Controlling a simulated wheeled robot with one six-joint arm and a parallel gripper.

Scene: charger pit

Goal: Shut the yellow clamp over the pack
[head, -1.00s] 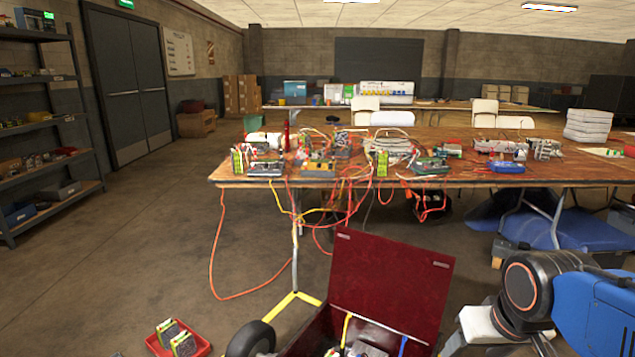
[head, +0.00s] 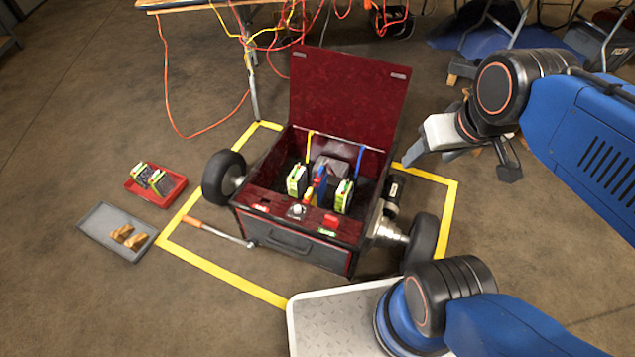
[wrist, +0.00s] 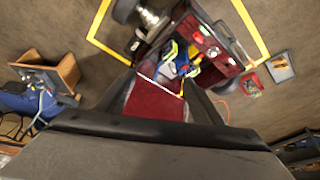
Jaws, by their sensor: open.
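The yellow clamp (head: 310,146) is a thin yellow arm standing up at the back left inside the dark red wheeled box (head: 290,240). It is raised, not lying over a pack. The left pack (head: 297,180), green and white, stands upright in front of it. A similar right pack (head: 343,195) stands in front of a raised blue clamp (head: 361,158). My gripper (head: 474,164) is open and empty, to the right of the box's raised lid (head: 345,100). In the wrist view the open fingers (wrist: 165,85) frame the lid, with the packs beyond, small and unclear.
A red tray (head: 133,187) with packs and a grey tray (head: 85,225) with brown pieces lie left on the floor. An orange-handled bar (head: 220,233) reaches the box front. The cable-strewn table (head: 180,4) is behind. Yellow tape (head: 225,275) surrounds the box.

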